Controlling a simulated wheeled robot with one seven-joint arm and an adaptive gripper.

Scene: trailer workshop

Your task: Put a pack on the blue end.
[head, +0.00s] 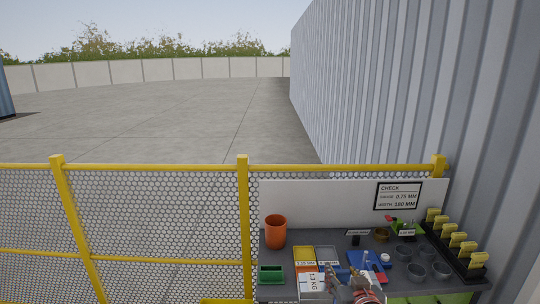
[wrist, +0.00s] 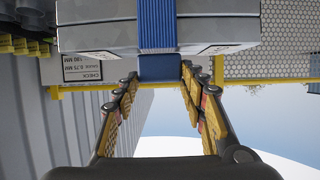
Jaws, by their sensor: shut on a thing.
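In the wrist view, my gripper (wrist: 159,75) is shut on the blue grip of a pack (wrist: 100,38), a pale grey flat block with a blue band across its middle. The pack fills the top of that view, with a fingertip on each side of the blue grip. In the head view, my gripper (head: 340,278) is low over the bench, beside a white block marked 1.2 KG (head: 312,283); I cannot tell if that is the held pack. A blue patch (head: 329,266) shows just beyond it, and an orange patch (head: 304,268) to its left. The blue end is not clearly made out.
The dark bench (head: 290,238) carries an orange cup (head: 275,230), a green bin (head: 271,274), a yellow tray (head: 303,253), a grey tray (head: 326,253), round grey cups (head: 417,271) and yellow-topped items (head: 458,240). A white board with a CHECK sign (head: 398,195) stands behind.

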